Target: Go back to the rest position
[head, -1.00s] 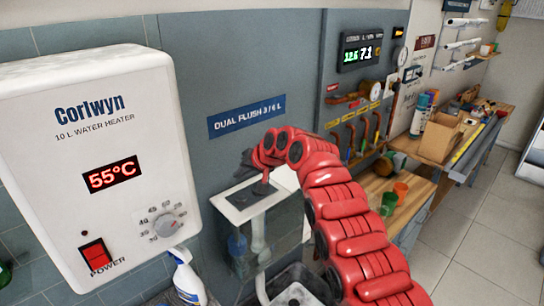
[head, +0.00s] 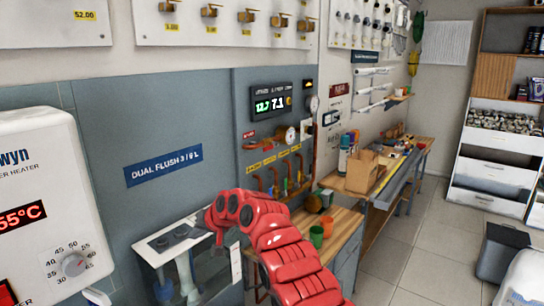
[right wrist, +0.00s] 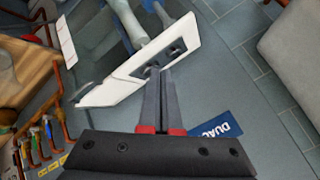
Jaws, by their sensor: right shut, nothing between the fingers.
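My right gripper (right wrist: 155,70) is shut and empty. In the right wrist view its two dark fingers lie together, their tips seen over the near edge of the white cistern's top (right wrist: 120,85). Whether they touch it I cannot tell. The cistern has a dark button plate (right wrist: 172,47). In the head view the cistern (head: 151,246) stands at lower centre left, below the "DUAL FLUSH" sign (head: 163,165). My red right arm comes up from the bottom and bends over the cistern's right side, mostly hiding the gripper there. My left gripper is not in view.
A white water heater (head: 40,195) hangs at the left edge. A wooden bench (head: 340,232) with green (head: 316,237) and orange (head: 327,226) cups stands just right of my arm. A longer workbench (head: 352,188) runs behind it. Tiled floor (head: 400,255) is open at right.

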